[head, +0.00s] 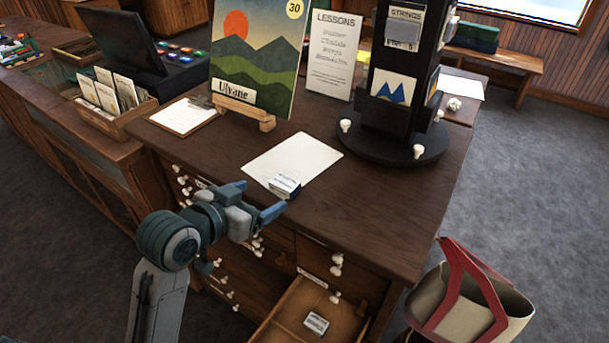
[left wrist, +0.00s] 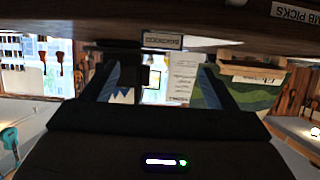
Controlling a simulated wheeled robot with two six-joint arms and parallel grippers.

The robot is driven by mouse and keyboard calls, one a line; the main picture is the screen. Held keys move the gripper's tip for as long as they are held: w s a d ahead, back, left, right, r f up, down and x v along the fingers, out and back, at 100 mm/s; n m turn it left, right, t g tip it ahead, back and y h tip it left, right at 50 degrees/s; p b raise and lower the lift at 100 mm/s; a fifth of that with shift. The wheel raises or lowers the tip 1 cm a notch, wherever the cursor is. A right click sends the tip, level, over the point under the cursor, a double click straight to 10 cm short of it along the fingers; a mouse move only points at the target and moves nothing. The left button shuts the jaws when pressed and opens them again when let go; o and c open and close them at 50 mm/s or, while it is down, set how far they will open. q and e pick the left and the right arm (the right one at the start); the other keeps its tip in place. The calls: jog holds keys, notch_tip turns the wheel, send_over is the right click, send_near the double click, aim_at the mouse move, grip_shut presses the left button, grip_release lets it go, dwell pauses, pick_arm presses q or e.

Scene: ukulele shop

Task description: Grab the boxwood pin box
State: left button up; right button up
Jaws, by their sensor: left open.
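A small dark box with a white label on top (head: 285,184) sits on the dark wooden counter, at the near edge of a white sheet. In the left wrist view, which is upside down, a small labelled box (left wrist: 162,40) lies ahead between the fingers; its label is too small to read surely. My left gripper (head: 257,200) is open and empty at the counter's front edge, just left of the box and apart from it. Its fingers also show in the left wrist view (left wrist: 159,80). A second small labelled box (head: 316,323) lies in the open drawer. My right gripper is not in view.
The white sheet (head: 292,163) lies flat behind the box. A round black display stand (head: 398,140) and a landscape picture on an easel (head: 257,60) stand farther back. An open drawer (head: 290,312) juts out below. A bag with red handles (head: 470,300) is at right.

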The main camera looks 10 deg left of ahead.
aim_at(282, 184)
pick_arm(q)
jog(key=b+x, duration=0.2)
jog(key=x, duration=0.3)
jog(key=shift+a, duration=0.15)
jog(key=shift+w+f, duration=0.1)
jog(key=shift+w, duration=0.05)
jog(key=shift+w+d+p, duration=0.25)
jog(key=shift+w+p, duration=0.15)
jog(key=shift+w, duration=0.15)
jog(key=p+x, duration=0.1)
jog(key=x, duration=0.3)
jog(key=shift+d, duration=0.15)
jog(key=shift+s, duration=0.1)
jog(key=shift+c, duration=1.3)
jog(key=c, duration=0.8)
